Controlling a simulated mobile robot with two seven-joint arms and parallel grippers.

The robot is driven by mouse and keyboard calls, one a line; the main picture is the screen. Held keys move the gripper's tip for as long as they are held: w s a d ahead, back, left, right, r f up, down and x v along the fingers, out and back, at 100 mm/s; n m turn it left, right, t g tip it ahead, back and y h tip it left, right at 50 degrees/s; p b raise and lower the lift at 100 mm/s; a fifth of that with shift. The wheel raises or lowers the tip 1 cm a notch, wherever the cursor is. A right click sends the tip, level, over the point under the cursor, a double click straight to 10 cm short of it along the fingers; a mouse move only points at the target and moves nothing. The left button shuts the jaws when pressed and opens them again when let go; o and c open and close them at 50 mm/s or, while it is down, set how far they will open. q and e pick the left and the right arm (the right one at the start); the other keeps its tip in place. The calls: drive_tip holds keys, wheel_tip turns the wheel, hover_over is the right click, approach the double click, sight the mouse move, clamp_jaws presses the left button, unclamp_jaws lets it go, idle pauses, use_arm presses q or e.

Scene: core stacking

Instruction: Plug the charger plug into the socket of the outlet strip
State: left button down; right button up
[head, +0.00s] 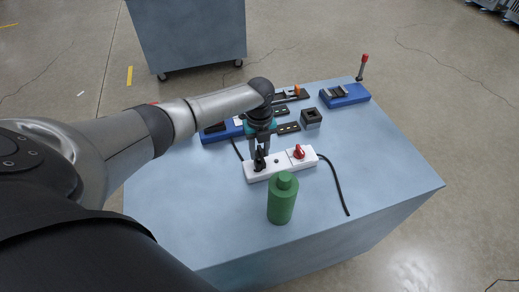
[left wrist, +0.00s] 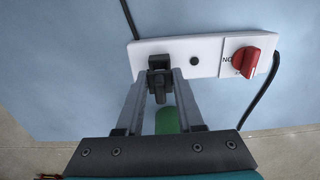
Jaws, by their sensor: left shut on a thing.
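The white outlet strip (head: 286,166) lies on the blue-grey table. It has a round dark socket (left wrist: 194,61) near its middle and a red rotary switch (left wrist: 245,62) at its right end. My left gripper (head: 260,151) points down over the strip's left end, shut on the black charger plug (head: 260,162). In the left wrist view the plug (left wrist: 160,78) is between the two fingers, over the strip's left part. The fingers and plug hide what is under it, so I cannot tell whether it is seated in a socket. My right gripper is not in view.
A green bottle (head: 282,200) stands just in front of the strip. A black cable (head: 337,188) runs from its right end. Behind are a dark block (head: 311,117), a blue base (head: 345,96) and a red-topped post (head: 363,66). The table's front left is clear.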

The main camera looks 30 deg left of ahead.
sight(259, 147)
use_arm(q)
drive_tip(key=shift+f+b, duration=0.7)
drive_tip(key=shift+f, duration=0.2)
drive_tip(key=shift+c, duration=2.3)
unclamp_jaws()
wheel_tip(259, 147, up, 15)
drive_tip(key=shift+r+p, duration=0.15)
drive_tip(key=shift+p, duration=0.15)
drive_tip(key=shift+s, duration=0.1)
